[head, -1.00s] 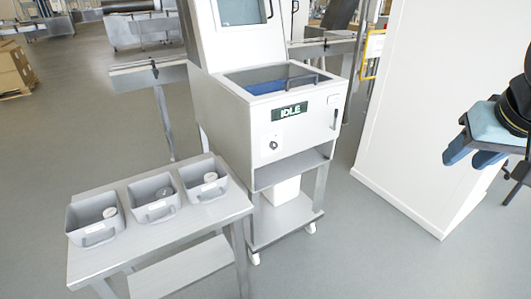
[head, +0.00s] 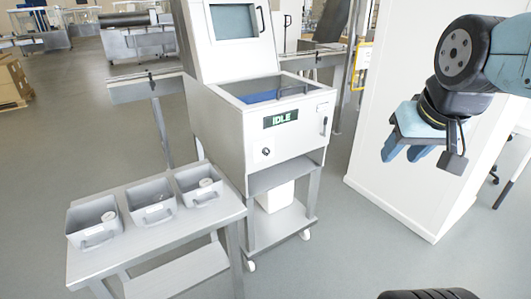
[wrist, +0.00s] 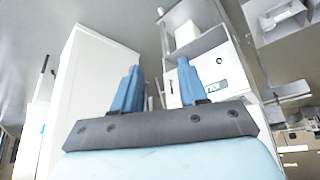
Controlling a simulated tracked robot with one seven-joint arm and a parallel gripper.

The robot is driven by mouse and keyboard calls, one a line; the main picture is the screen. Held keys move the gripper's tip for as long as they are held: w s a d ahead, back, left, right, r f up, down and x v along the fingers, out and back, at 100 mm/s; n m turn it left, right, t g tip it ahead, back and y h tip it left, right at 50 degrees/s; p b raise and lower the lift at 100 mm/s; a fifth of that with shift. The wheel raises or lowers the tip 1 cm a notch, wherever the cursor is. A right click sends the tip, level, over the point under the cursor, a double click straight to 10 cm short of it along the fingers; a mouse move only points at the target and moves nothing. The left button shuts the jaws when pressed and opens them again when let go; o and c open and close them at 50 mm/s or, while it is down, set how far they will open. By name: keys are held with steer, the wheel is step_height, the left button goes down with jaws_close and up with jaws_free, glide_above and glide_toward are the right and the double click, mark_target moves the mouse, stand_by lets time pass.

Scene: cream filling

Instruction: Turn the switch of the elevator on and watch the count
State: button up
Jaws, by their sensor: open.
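The elevator is a white cabinet (head: 220,130) in the middle of the head view, with a dark display (head: 281,118) reading IDLE in green letters. A small dark round switch (head: 265,152) sits on its front, below and left of the display; which way it is turned is too small to tell. The display also shows, upside down, in the wrist view (wrist: 213,88). No count is readable. My gripper (head: 404,154) is open and empty in the air, right of the cabinet and well apart from it. Its two blue fingers show in the wrist view (wrist: 158,68).
A metal table (head: 150,250) at the left bears three grey bins (head: 90,240), each with a small round item inside. A tall white panel (head: 375,100) stands behind my gripper. A white container (head: 275,195) sits under the cabinet. The floor in front of the cabinet is clear.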

mark_target(267, 153)
steer(key=shift+o, duration=1.4)
steer(key=shift+w, duration=0.2)
steer(key=shift+o, duration=0.3)
steer(key=w+f+n+t, duration=0.2)
steer(key=w+f, duration=0.1)
steer(key=w, duration=1.2)
steer(key=shift+t, duration=0.3)
steer(key=w+a+f+n+t+y, duration=0.1)
steer(key=w+a+f, duration=0.1)
steer(key=w+f, duration=0.35)
steer(key=w+a+f+n+t+y, duration=0.1)
steer(key=w+a+f+n+t, duration=0.15)
steer(key=w, duration=0.55)
steer(key=w+a+f+n+t+y, duration=0.2)
steer(key=w+a+f+y, duration=0.15)
steer(key=a+f, duration=0.45)
steer(key=w+a+f+n+t+y, duration=0.15)
steer(key=a+f+y, duration=0.3)
steer(key=f, duration=0.65)
steer(key=x, duration=1.3)
steer(key=shift+w+a+f, duration=0.15)
steer(key=shift+w+f, duration=0.05)
steer(key=shift+w, duration=0.1)
steer(key=shift+c, duration=0.4)
